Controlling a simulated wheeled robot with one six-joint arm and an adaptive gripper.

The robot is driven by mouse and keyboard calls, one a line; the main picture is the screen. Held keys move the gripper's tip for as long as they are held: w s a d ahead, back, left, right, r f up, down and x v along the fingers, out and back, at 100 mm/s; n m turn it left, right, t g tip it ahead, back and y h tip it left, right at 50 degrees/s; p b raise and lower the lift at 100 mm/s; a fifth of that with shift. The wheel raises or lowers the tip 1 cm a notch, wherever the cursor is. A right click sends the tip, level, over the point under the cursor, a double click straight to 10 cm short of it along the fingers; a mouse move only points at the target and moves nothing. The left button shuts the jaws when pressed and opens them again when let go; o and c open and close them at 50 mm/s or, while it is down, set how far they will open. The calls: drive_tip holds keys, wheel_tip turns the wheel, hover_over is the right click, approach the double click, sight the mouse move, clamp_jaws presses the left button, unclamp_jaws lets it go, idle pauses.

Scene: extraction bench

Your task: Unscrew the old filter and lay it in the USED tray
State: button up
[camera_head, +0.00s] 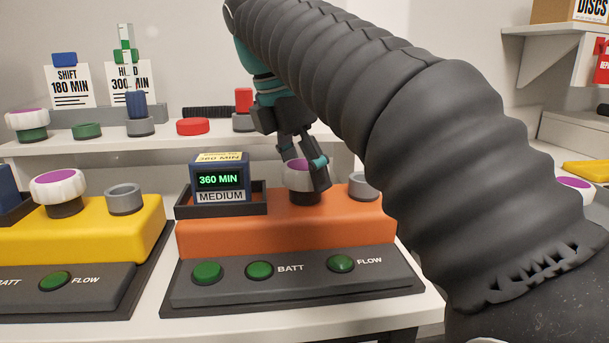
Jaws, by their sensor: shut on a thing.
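The old filter (297,183), a white ribbed cap with a purple top, sits upright on a dark neck on the orange unit (285,238). My gripper (304,172) reaches down from above and is shut on this filter. One dark finger with a teal band covers its right side, and the other finger is behind its top. I cannot tell whether the filter has turned or lifted on its neck. I see no tray marked USED in this view.
A grey ring port (364,185) stands close right of the filter. Left is a 360 MIN display box (220,178) in a black tray (194,212). A yellow unit (90,240) with another white cap (58,186) stands further left. A shelf (60,143) runs behind. My arm hides much of the right.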

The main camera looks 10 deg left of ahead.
drive_tip(key=n, duration=0.3)
drive_tip(key=n+t+y, duration=0.1)
drive_tip(key=n, duration=0.3)
drive_tip(key=shift+y, duration=0.3)
drive_tip(key=n+y, duration=0.1)
drive_tip(key=n, duration=0.5)
drive_tip(key=shift+y, duration=0.4)
drive_tip(key=o, duration=1.3)
drive_tip(key=shift+o, duration=0.2)
